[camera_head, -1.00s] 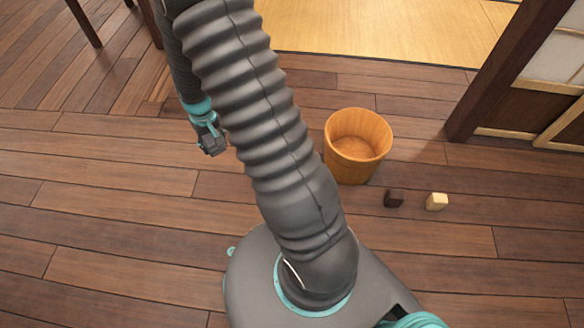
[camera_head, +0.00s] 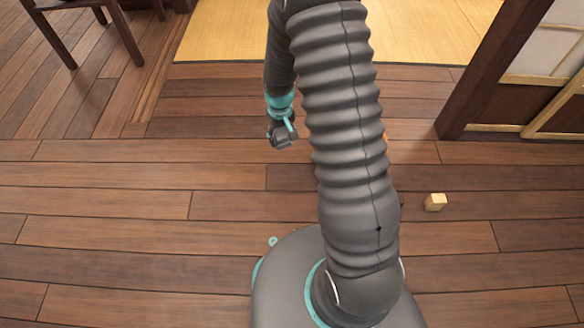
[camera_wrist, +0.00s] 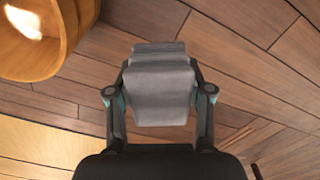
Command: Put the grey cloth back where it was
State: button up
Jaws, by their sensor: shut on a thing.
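The grey cloth (camera_wrist: 160,98) hangs folded between the two fingers of my gripper (camera_wrist: 160,80) in the wrist view. The fingers are shut on it from both sides. In the head view, my gripper (camera_head: 283,134) is left of my arm's thick ribbed section, above the wooden floor. The cloth is too small or hidden to make out there.
A wooden bucket (camera_wrist: 30,45) shows at the wrist view's upper left, with something whitish inside. My arm almost fully hides it in the head view. A pale block (camera_head: 435,202) lies on the floor. Yellow matting (camera_head: 235,35), a dark chair (camera_head: 122,35) and a post (camera_head: 490,75) stand beyond.

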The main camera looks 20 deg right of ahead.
aim_at(281, 170)
jog(key=w+f+n, duration=0.1)
jog(key=f+n, duration=0.3)
jog(key=f, duration=0.4)
jog(key=w+f+n+b, duration=0.1)
jog(key=f+n, duration=0.3)
jog(key=f, duration=0.4)
jog(key=w+f+n+b, duration=0.1)
jog(key=w+f+n, duration=0.2)
jog(key=f, duration=0.6)
jog(key=shift+w+d+n, duration=0.15)
jog(key=shift+d+n, duration=0.1)
jog(key=shift+n, duration=0.65)
jog(key=shift+f, duration=0.15)
jog(key=shift+f+b, duration=0.15)
jog(key=shift+b, duration=0.2)
jog(key=o, duration=1.1)
